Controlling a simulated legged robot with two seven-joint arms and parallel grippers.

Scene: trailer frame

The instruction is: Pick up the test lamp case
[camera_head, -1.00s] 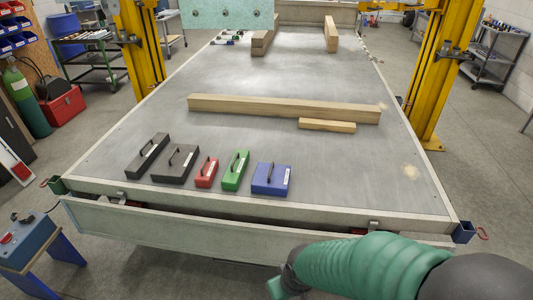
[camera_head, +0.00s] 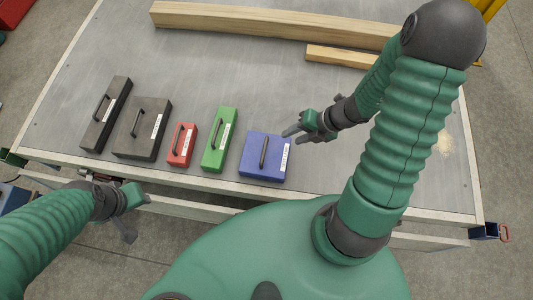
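Several cases with top handles and white labels stand in a row near the table's front edge: a long black case (camera_head: 106,114), a wider dark case (camera_head: 142,128), a small red case (camera_head: 182,145), a green case (camera_head: 219,140) and a blue case (camera_head: 265,157). The labels are too small to read, so I cannot tell which is the test lamp case. My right gripper (camera_head: 292,135) is open and empty, just right of the blue case's far corner and apart from its handle. My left gripper (camera_head: 138,219) is open and empty in front of the table edge, below the dark cases.
The cases stand on a grey flatbed (camera_head: 347,148) with a pale front rim. A long wooden beam (camera_head: 270,22) and a shorter one (camera_head: 342,56) lie behind them. Bare surface lies right of the blue case. A yellow post (camera_head: 489,9) stands at top right.

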